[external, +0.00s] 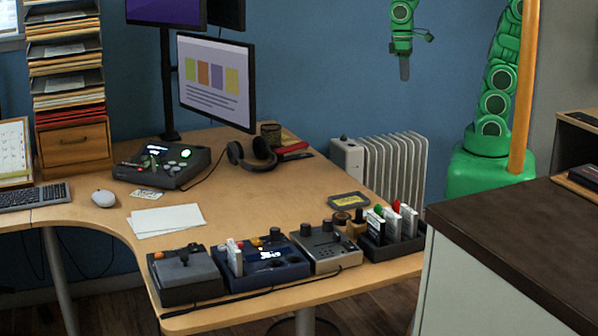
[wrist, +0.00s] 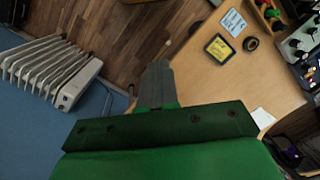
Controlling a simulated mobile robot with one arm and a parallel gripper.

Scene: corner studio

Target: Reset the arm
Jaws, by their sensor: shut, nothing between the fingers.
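My gripper (external: 404,70) hangs pointing down in the external view, high in front of the blue wall and above the white radiator. Its fingers are together and hold nothing. In the wrist view, my gripper (wrist: 157,72) shows as a closed grey pair of fingers beyond a green mount. The green arm rises from my green base at the right. The fingers touch nothing that I can see.
The white radiator (external: 390,165) stands by the wall. The wooden desk (external: 240,215) carries control boxes (external: 262,258), a rack of cartridges (external: 392,232), headphones (external: 251,153) and a monitor (external: 216,82). A dark-topped counter (external: 520,240) stands at the right. The air around my gripper looks clear.

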